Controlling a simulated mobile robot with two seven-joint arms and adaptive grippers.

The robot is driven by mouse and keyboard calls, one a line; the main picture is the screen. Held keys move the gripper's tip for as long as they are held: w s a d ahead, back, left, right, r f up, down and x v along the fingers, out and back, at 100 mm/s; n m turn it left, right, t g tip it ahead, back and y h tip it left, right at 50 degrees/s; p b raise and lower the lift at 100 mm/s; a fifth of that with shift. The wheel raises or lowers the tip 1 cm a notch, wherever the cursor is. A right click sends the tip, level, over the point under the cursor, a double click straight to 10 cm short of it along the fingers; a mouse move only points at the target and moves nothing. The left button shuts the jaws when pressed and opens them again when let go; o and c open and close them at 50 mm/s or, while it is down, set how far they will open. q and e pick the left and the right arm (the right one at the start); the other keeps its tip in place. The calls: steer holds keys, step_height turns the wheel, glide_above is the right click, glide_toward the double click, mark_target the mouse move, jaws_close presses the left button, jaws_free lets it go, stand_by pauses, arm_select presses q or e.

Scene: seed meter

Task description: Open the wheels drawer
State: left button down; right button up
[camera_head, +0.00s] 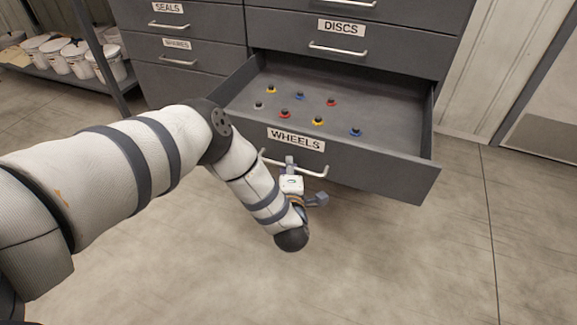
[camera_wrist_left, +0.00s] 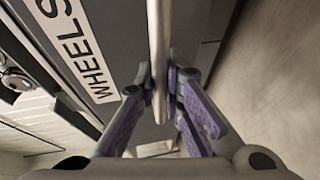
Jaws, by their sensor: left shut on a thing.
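The wheels drawer (camera_head: 385,174) is dark grey with a white "WHEELS" label (camera_head: 297,139), and it stands pulled out of the cabinet. Several small red, blue, yellow and grey wheels lie inside it. My left gripper (camera_head: 290,165) is at the drawer's pale bar handle (camera_head: 316,172), a little left of the handle's middle. In the left wrist view, the fingers (camera_wrist_left: 160,82) are closed around the handle bar (camera_wrist_left: 157,45), beside the label (camera_wrist_left: 80,45). My right gripper is not in view.
The closed discs drawer (camera_head: 400,48) is above the open one. Closed seals and washers drawers (camera_head: 180,52) are at the left. A shelf with white buckets (camera_head: 75,58) stands further left. The floor (camera_head: 400,260) in front is clear.

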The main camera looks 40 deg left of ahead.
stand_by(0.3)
arm_select(q)
steer(key=c, duration=1.7)
jaws_free()
steer(key=v, duration=1.2)
steer(key=shift+d, duration=0.1)
